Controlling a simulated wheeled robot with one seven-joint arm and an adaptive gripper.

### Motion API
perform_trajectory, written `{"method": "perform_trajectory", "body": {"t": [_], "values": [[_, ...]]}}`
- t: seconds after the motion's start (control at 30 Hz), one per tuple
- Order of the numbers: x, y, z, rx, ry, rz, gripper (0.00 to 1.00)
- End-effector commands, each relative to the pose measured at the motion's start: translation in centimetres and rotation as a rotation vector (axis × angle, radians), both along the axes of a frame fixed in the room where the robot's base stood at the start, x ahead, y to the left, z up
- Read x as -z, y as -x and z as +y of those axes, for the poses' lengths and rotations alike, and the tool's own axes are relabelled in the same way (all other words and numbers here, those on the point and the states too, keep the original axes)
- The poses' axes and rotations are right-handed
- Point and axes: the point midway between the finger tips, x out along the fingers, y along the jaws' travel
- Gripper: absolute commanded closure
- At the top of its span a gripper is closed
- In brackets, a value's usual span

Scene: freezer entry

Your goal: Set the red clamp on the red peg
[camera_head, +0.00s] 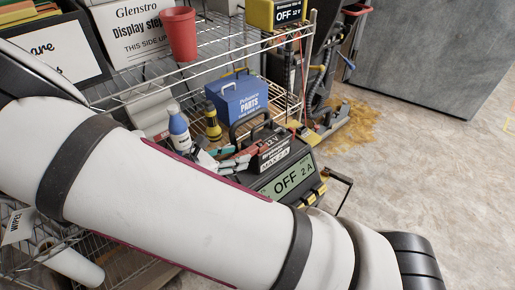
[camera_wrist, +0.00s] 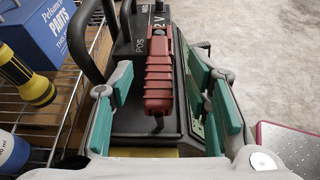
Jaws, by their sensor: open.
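The red clamp (camera_wrist: 160,85) is a ribbed handle lying lengthwise over the black charger (camera_wrist: 125,75) in the wrist view. It also shows, partly covered, in the head view (camera_head: 237,162). My gripper (camera_wrist: 162,78) is open, with its teal-padded fingers on either side of the clamp and a gap visible on both sides. The clamp's far end is near the POS and 12 V markings. I cannot make out the red peg clearly; the clamp may cover it. In the head view the charger (camera_head: 285,180) has a display reading OFF 2 A.
A blue parts box (camera_head: 236,98), a yellow-black flashlight (camera_head: 212,124) and a blue-capped bottle (camera_head: 178,130) stand close by on the wire shelf. The charger's black carrying handle (camera_wrist: 82,35) rises left of the clamp. A red cup (camera_head: 180,33) stands higher up. Floor at right is open.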

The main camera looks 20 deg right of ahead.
Motion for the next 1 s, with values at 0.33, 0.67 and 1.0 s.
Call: {"method": "perform_trajectory", "body": {"t": [0.33, 0.67, 1.0], "values": [[1.3, -1.5, -4.0, 0.003, 0.002, 0.000, 0.56], [1.5, -1.7, -4.7, 0.001, 0.000, -0.001, 0.56], [1.5, -1.7, -4.7, 0.001, 0.000, -0.001, 1.00]]}}
